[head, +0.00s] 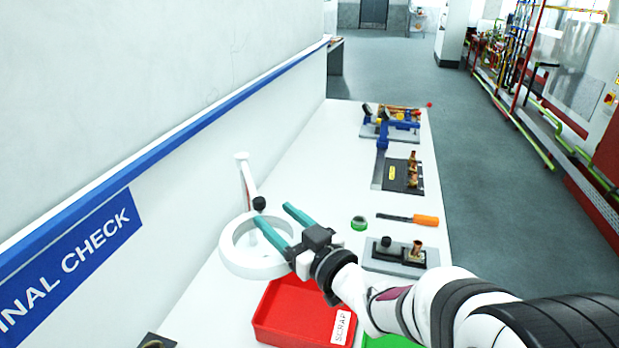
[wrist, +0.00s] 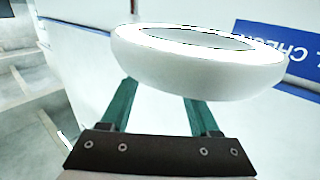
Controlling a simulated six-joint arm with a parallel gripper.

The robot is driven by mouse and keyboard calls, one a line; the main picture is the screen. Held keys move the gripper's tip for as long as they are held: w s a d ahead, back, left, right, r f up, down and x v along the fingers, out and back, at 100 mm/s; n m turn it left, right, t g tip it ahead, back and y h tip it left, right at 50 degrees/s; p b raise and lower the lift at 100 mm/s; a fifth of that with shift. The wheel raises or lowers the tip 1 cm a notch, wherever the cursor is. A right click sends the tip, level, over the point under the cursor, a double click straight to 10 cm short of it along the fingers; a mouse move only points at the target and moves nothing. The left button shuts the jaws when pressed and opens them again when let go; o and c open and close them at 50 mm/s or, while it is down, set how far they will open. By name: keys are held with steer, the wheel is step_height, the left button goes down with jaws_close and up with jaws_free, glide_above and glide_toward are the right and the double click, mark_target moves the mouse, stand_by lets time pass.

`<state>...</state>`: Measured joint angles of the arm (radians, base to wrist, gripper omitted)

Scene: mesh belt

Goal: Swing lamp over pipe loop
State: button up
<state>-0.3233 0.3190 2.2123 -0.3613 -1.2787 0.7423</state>
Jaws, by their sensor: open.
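The lamp is a white ring head (head: 230,252) on a white jointed arm (head: 245,178) with a black knob (head: 259,203), beside the wall. In the wrist view the ring (wrist: 200,75) fills the upper middle and hides the ends of my fingers. My gripper (head: 272,213) has teal fingers spread apart, and one overlaps the ring in the head view. I see nothing held between them; contact with the ring cannot be told. Copper pipe pieces stand on a grey plate (head: 378,266) and on a dark mat (head: 398,186); I cannot tell which is the pipe loop.
A red SCRAP tray (head: 270,318) lies below my gripper, with a green tray (head: 388,341) partly hidden by my arm. An orange-handled tool (head: 425,219) and a green-rimmed round item (head: 359,223) lie on the white bench. A blue-tooled fixture (head: 400,131) stands farther back.

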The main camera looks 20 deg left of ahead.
mark_target(262, 204)
steer(key=shift+x, duration=2.3)
jaws_close()
